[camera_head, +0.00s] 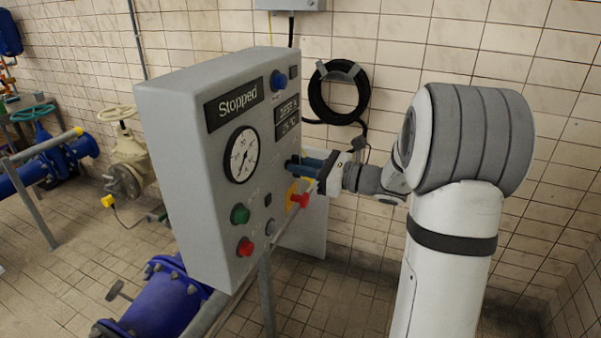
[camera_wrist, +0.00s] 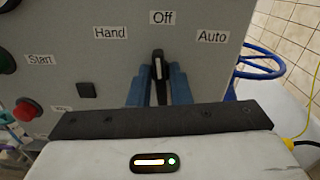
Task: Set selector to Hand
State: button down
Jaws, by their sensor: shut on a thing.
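The selector (camera_wrist: 158,68) is a black knob with a pale line on the grey panel (camera_head: 182,190). In the wrist view its pointer stands upright, toward the "Off" label (camera_wrist: 162,17). The "Hand" label (camera_wrist: 110,32) is up and left of it, and the "Auto" label (camera_wrist: 213,36) is up and right. My gripper (camera_wrist: 158,85) has its two blue fingers shut on the selector, one on each side. In the head view my gripper (camera_head: 297,165) reaches the panel from the right, and its fingers hide the knob.
The panel carries a "Stopped" display (camera_head: 234,104), a round gauge (camera_head: 241,155), a green button (camera_head: 240,213), a red button (camera_head: 245,246) and a blue lamp (camera_head: 278,80). A red handle on yellow (camera_head: 300,199) sits just below my gripper. A black hose coil (camera_head: 339,92) hangs behind.

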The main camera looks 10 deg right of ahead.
jog(key=n+b, duration=0.7)
jog(key=b, duration=0.4)
jog(key=shift+s+f, duration=0.1)
jog(key=shift+s, duration=0.05)
jog(key=c, duration=1.5)
grip_release()
jog(key=shift+b, duration=0.3)
jog(key=v, duration=0.7)
jog(key=shift+s+d+b, duration=0.25)
jog(key=shift+b, duration=0.15)
